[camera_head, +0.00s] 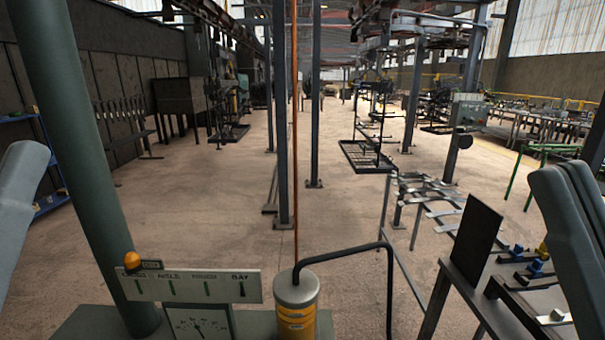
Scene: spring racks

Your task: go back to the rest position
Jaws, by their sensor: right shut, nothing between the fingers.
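My right arm (572,235) comes in at the right edge, upright beside the dark workbench. Its gripper is shut and empty; its fingers are hard to make out at the lower right edge. My left arm (18,205) shows only as a grey link at the left edge, and its gripper is out of the picture. No held object shows at either arm.
A sign panel (190,286) with an orange button and a dial stands at the bottom. Next to it is a grey-and-yellow cylinder (297,305) with a bent black pipe. A dark bench (470,275) with blue and yellow fittings stands right.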

